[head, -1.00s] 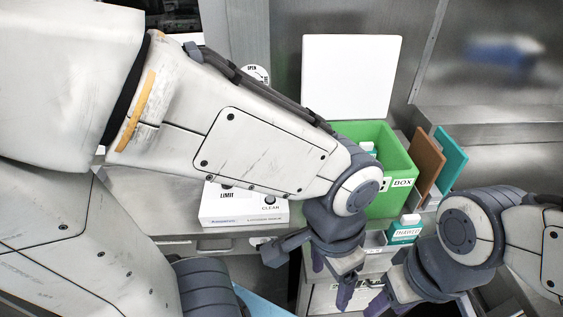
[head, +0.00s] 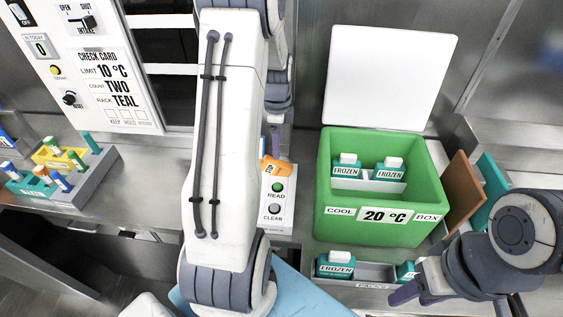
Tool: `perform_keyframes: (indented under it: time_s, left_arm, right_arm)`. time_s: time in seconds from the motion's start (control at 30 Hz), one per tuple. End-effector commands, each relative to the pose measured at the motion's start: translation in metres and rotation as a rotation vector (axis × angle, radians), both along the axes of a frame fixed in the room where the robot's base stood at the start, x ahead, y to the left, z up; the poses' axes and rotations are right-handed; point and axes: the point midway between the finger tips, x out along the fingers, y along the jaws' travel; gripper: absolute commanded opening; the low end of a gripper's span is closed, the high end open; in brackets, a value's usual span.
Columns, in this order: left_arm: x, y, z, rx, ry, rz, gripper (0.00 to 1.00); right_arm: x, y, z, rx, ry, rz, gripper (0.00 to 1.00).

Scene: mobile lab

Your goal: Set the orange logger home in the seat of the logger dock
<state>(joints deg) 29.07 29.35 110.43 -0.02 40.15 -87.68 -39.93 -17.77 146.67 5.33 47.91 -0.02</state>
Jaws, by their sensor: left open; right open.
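The orange logger (head: 275,167) shows as a small orange block with dark marks at the back of the white logger dock (head: 273,228). The dock has a green READ button and a grey CLEAR button; my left arm covers its left side. I cannot tell whether the logger is in the seat or how it sits there. My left gripper (head: 277,138) is open, with its fingers just above and behind the logger, partly hidden by my forearm. My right gripper (head: 408,294) is open at the lower right, in front of the green box, far from the logger.
The green cool box (head: 345,228) stands open with teal FROZEN bottles inside. A grey tray (head: 373,272) before it holds more teal bottles. Brown (head: 461,185) and teal (head: 490,172) panels stand to its right. A vial rack (head: 88,183) and check-card panel (head: 110,75) are at left.

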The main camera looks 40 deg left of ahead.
Motion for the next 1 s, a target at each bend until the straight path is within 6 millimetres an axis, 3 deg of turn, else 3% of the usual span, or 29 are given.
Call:
perform_keyframes:
  time_s: [0.2, 0.47, 0.7, 1.0]
  left_arm:
    - [-0.004, 0.004, -0.034, -0.003, 0.005, 0.005, 0.72]
    - [-0.005, 0.004, -0.055, -0.003, 0.004, 0.005, 0.72]
    - [-0.005, 0.004, -0.09, -0.003, 0.004, 0.003, 0.72]
    - [-0.004, 0.003, -0.097, -0.001, 0.001, 0.002, 0.72]
  right_arm:
    - [0.0, 0.0, 0.005, 0.0, 0.0, 0.0, 0.5]
    - [0.0, 0.0, 0.011, 0.0, 0.0, 0.0, 0.5]
    - [0.0, 0.0, 0.02, 0.0, 0.0, 0.0, 0.5]
    - [0.0, 0.0, 0.02, 0.0, 0.0, 0.0, 0.5]
